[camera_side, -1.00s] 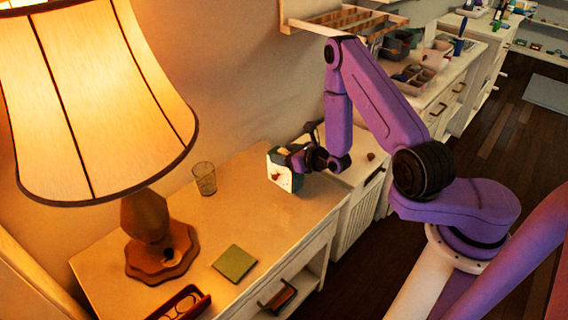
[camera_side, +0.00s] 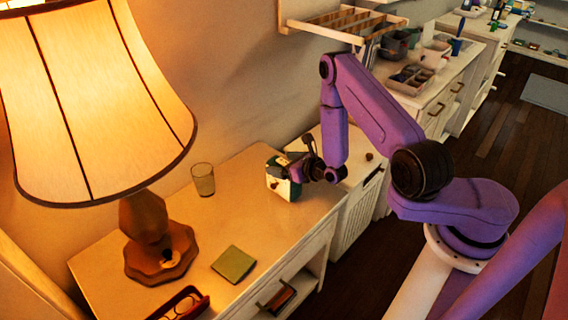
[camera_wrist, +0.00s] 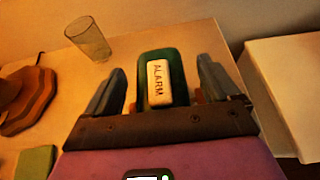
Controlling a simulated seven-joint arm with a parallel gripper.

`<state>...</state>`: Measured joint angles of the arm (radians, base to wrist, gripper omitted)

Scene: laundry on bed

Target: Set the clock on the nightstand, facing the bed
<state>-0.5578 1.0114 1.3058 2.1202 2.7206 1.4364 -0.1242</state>
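The clock (camera_side: 282,180) is a small dark green box with a pale face. It appears to stand upright on the nightstand (camera_side: 225,216), near its right end, with the face toward the lower left in the side view. In the wrist view its green top (camera_wrist: 177,70) has a white bar marked ALARM. My gripper (camera_side: 299,158) is at the clock from the right. In the wrist view its two fingers (camera_wrist: 162,82) stand on either side of the clock, with visible gaps. The clock's back is hidden, and no bed is clearly visible.
A glass (camera_side: 203,180) stands left of the clock. A lit lamp (camera_side: 155,240), a green pad (camera_side: 234,264) and a red tray with glasses (camera_side: 184,304) are farther left and forward. A white cabinet (camera_side: 352,166) adjoins on the right. Bare top lies before the clock.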

